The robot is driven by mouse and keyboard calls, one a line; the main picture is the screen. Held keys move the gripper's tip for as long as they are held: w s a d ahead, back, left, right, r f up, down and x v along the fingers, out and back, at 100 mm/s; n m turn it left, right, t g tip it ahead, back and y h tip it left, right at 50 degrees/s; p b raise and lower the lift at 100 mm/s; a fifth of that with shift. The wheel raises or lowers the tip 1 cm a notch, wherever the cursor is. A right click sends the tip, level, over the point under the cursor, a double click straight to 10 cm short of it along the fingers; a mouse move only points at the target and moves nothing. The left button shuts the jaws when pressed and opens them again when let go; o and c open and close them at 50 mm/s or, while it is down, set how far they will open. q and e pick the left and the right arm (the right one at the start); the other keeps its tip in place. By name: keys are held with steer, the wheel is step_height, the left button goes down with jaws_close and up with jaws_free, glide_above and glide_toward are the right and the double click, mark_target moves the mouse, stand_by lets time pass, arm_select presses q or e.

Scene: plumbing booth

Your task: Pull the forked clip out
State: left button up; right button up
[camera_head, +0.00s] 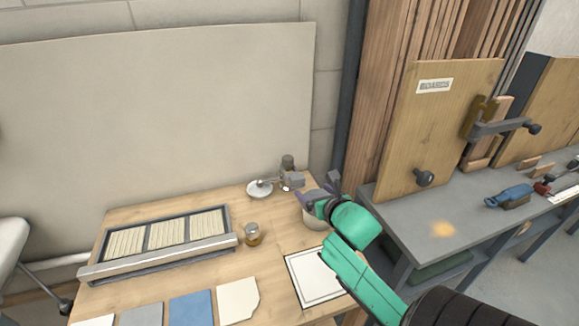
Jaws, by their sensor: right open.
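My right arm comes in from the lower right, green and black. Its gripper (319,189) is open over the back right of the wooden table, with its fingers pointing to the back left. Just left of the fingers is a small grey fitting (293,180) with a dark upright part behind it. A round white dish-like piece (259,189) is at the left of this fitting. I cannot make out the forked clip; it is too small or hidden at this distance. I see nothing between the fingers. A pale round pot (313,220) is partly hidden beneath the gripper. My left gripper is out of view.
The wooden table (180,205) holds a framed tray (100,273) of pale strips, a small glass jar (253,234), several flat tiles and a white framed square (311,277). A large grey panel (160,110) stands behind. A grey bench (465,205) with tools is at the right.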

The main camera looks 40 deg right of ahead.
mark_target(298, 178)
steer(key=shift+w+d+f, duration=0.1)
steer(key=shift+w+d, duration=0.05)
steer(key=shift+w, duration=0.4)
steer(key=shift+w+d, duration=0.15)
steer(key=shift+w, duration=0.15)
steer(key=x, duration=0.4)
steer(key=shift+w+d, duration=0.1)
steer(key=shift+w, duration=0.2)
steer(key=x, duration=0.8)
steer(key=shift+f, duration=0.15)
jaws_close()
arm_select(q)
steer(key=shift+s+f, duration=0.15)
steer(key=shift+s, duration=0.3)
